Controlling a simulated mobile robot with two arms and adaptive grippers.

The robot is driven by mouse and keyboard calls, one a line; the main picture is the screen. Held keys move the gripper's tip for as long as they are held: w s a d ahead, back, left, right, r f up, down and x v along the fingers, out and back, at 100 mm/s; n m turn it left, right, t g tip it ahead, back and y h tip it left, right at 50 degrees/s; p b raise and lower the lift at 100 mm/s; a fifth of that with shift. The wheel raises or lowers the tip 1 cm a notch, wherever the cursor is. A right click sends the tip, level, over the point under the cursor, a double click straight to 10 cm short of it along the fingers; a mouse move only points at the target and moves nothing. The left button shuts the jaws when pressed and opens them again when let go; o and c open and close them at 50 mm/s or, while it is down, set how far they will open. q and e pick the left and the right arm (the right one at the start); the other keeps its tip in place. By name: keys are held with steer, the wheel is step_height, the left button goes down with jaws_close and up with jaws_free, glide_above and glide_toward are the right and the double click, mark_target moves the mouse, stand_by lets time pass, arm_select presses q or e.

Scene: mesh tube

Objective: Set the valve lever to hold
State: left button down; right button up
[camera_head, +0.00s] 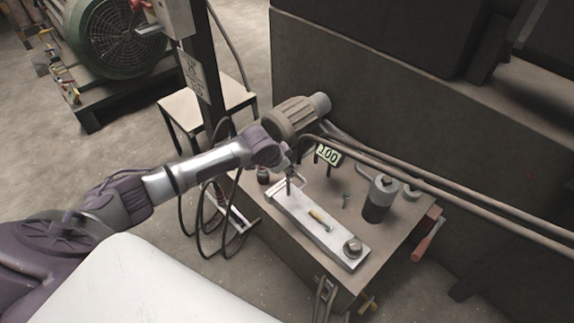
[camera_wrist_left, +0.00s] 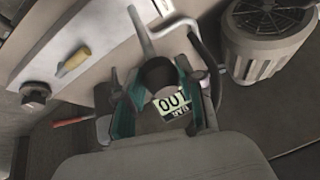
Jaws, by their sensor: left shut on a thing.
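My left gripper (camera_head: 283,162) is over the far left end of a pale metal plate on the brown bench. In the left wrist view its two teal-lined fingers (camera_wrist_left: 155,98) are shut around a dark round knob (camera_wrist_left: 158,72). The knob sits at the end of a grey metal lever (camera_wrist_left: 142,32), which I take as the valve lever. In the head view the gripper and wrist mostly hide the lever and knob. A small display (camera_head: 328,154) reads 1.00 beside the gripper; it shows upside down in the left wrist view (camera_wrist_left: 173,104). My right gripper is in neither view.
The plate (camera_head: 300,208) carries a yellow-handled part (camera_head: 319,216) and a round knob (camera_head: 352,247). A dark cylinder (camera_head: 380,200) and a red handle (camera_head: 427,240) are to the right. A ribbed motor-like body (camera_head: 290,116) and pipes (camera_head: 440,190) lie behind the gripper.

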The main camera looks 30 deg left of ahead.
arm_select(q)
steer(key=shift+w+r, duration=0.1)
steer(key=c, duration=0.7)
jaws_free()
steer(key=shift+d, duration=0.1)
steer(key=v, duration=1.2)
